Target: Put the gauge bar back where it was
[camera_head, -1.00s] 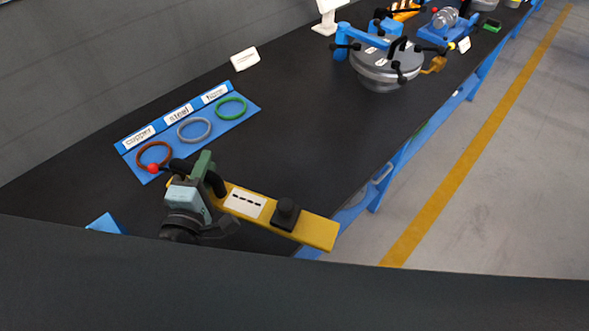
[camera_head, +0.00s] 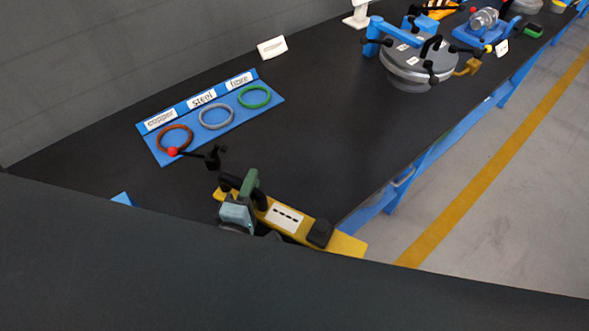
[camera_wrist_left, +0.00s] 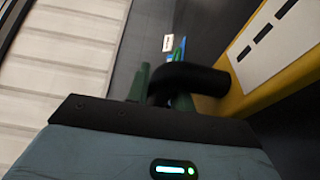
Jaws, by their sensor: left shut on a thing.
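The gauge bar (camera_head: 345,243) is a long yellow bar with a white dashed label and a black knob. It lies across the lower middle of the head view, over the near part of the dark bench. My left gripper (camera_head: 252,190) is shut on the bar's black handle, near its left end. In the left wrist view the black handle (camera_wrist_left: 195,78) crosses in front of the green fingers, and the yellow bar (camera_wrist_left: 245,75) runs up to the right. My lower wrist is hidden behind a dark shape in the foreground. My right gripper is not in view.
A black lever with a red ball (camera_head: 174,152) stands just beyond the gripper. A blue board (camera_head: 218,125) holds copper, steel and green rings. A grey lidded shell (camera_head: 410,75) with a blue arm stands farther back. The bench between is clear.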

